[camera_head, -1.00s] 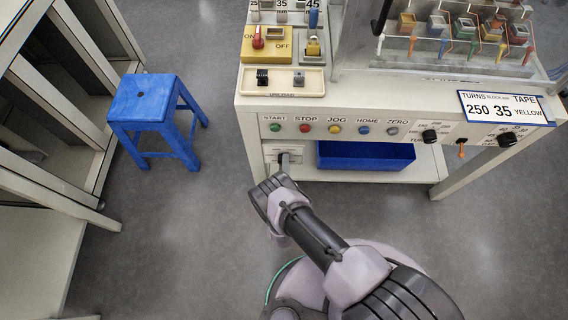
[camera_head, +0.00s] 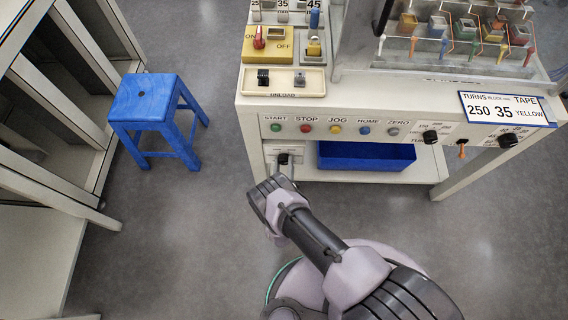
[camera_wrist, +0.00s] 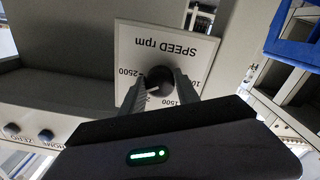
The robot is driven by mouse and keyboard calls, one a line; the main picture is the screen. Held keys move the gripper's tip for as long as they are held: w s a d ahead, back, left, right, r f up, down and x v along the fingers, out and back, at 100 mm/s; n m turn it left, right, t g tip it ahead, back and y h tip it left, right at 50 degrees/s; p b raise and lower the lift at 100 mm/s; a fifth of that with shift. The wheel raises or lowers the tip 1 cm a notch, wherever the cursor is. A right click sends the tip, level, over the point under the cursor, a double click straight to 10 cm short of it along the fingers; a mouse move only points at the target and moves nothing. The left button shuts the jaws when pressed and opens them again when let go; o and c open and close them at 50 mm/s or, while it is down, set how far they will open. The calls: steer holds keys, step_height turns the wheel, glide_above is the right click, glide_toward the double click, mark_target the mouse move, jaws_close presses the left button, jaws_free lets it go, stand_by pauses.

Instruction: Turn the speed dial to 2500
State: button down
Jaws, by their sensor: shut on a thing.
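The speed dial is a round black knob (camera_wrist: 160,76) on a white plate (camera_wrist: 150,40) marked "SPEED rpm", upside down in the wrist view. The marks 2500 on the left and 1500 at the lower right can be read; others are partly hidden by my fingers. A small white mark shows at the knob's lower left, but I cannot tell the exact setting. My gripper (camera_wrist: 166,82) is shut on the knob, one finger on each side. In the head view the knob (camera_head: 283,158) sits on the panel below START, with my gripper (camera_head: 284,170) at it.
A blue bin (camera_head: 366,156) is on the shelf right of the dial. The button panel (camera_head: 345,129) overhangs above. A blue stool (camera_head: 145,103) stands to the left on clear floor. Another black knob (camera_head: 430,137) is further right.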

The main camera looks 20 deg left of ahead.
steer(key=m, duration=0.6)
steer(key=shift+a, duration=0.1)
steer(key=shift+m, duration=0.3)
stand_by(0.4)
steer(key=c, duration=0.9)
jaws_free()
steer(key=shift+f, duration=0.1)
